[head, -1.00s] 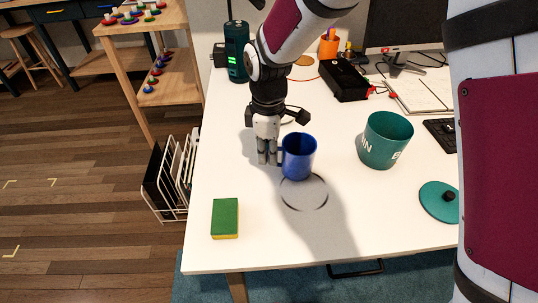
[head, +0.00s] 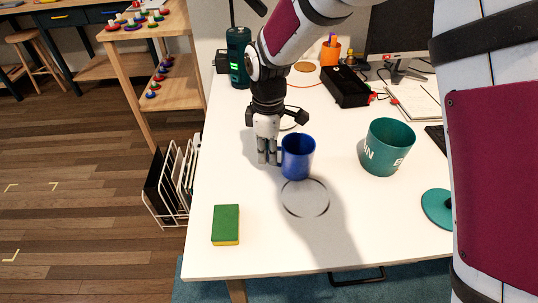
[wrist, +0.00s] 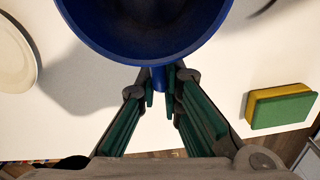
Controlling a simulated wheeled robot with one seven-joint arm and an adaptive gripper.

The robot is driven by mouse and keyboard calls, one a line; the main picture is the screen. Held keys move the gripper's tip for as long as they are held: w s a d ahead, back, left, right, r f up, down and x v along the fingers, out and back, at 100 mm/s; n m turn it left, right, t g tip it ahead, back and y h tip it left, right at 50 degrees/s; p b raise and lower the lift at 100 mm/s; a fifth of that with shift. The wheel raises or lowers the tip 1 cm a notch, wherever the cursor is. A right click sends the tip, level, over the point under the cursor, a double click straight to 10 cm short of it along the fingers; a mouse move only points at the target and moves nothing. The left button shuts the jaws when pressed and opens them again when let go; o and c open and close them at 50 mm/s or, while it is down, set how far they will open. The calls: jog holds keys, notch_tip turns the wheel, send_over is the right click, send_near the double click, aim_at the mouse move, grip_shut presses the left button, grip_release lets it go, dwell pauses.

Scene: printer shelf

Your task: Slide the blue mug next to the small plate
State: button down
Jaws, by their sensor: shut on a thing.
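The blue mug (head: 297,157) stands upright at the middle of the white table. My gripper (head: 268,152) is on its left side, shut on its handle; the wrist view shows the handle (wrist: 158,77) between the fingers (wrist: 160,92). The small plate (head: 305,198), pale and flat, lies just in front of the mug in the head view. In the wrist view the plate (wrist: 12,58) is at the left edge, partly cut off, with a strip of table between it and the mug's rim. I cannot tell whether the mug's base touches the table.
A green and yellow sponge (head: 226,225) lies at the front left. A large teal pot (head: 387,147) stands to the right, with a teal round thing (head: 437,208) partly hidden by my body. A black box (head: 345,86) is farther back.

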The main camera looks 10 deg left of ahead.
jog(key=shift+w+a, duration=0.3)
jog(key=shift+w, duration=0.5)
jog(key=shift+w+a, duration=0.3)
jog(key=shift+w, duration=0.45)
jog(key=shift+w+a, duration=0.3)
jog(key=shift+w, duration=0.5)
jog(key=shift+w, duration=0.1)
jog(key=shift+w+a+b, duration=0.25)
jog(key=shift+w, duration=0.4)
jog(key=shift+w+a+b, duration=0.2)
jog(key=shift+w+a, duration=0.05)
jog(key=shift+w, duration=0.4)
jog(key=c, duration=1.7)
grip_release()
jog(key=shift+o, duration=0.2)
jog(key=shift+r, duration=0.1)
